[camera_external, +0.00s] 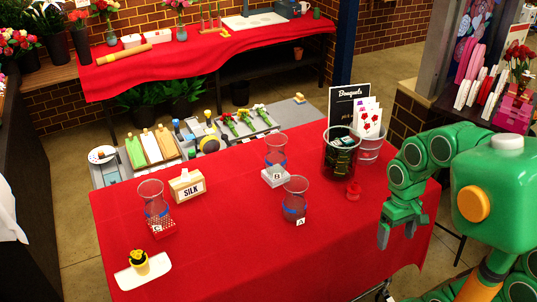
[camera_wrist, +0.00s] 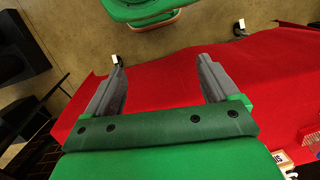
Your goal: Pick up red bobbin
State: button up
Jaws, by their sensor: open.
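The bobbin cannot be made out in the wrist view.
A dark vessel (camera_external: 341,158) and a clear one with cards (camera_external: 371,147) stand behind the bobbin. Clear vases A (camera_external: 295,195), B (camera_external: 276,150) and C (camera_external: 152,198), a SILK box (camera_external: 187,187) and a white tray (camera_external: 143,275) stand leftward. The front-middle cloth (camera_external: 260,255) is clear.

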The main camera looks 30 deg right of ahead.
jog(key=w+m+t+y, duration=0.3)
jog(key=w+m+y, duration=0.4)
jog(key=w+m, duration=0.75)
jog(key=w+d+m+t+y, duration=0.1)
jog(key=w+d+m+t, duration=0.3)
jog(key=w+d+m, duration=0.45)
jog(key=w+d+m+t+y, duration=0.1)
jog(key=w+d+m+t, duration=0.3)
jog(key=d, duration=0.8)
jog(key=n, duration=0.1)
send_near(354, 189)
jog(key=shift+w+a+f, duration=0.1)
jog(key=shift+w+f, duration=0.1)
jog(key=shift+w, duration=0.4)
jog(key=shift+w+a+f, duration=0.1)
jog(key=shift+w+f, duration=0.15)
jog(key=shift+w, duration=0.3)
jog(key=shift+w+a+f+n, duration=0.1)
jog(key=shift+a+f+n, duration=0.05)
jog(key=shift+f+n, duration=0.2)
jog(key=shift+x, duration=3.7)
jog(key=shift+a+r, duration=0.1)
jog(key=c, duration=1.1)
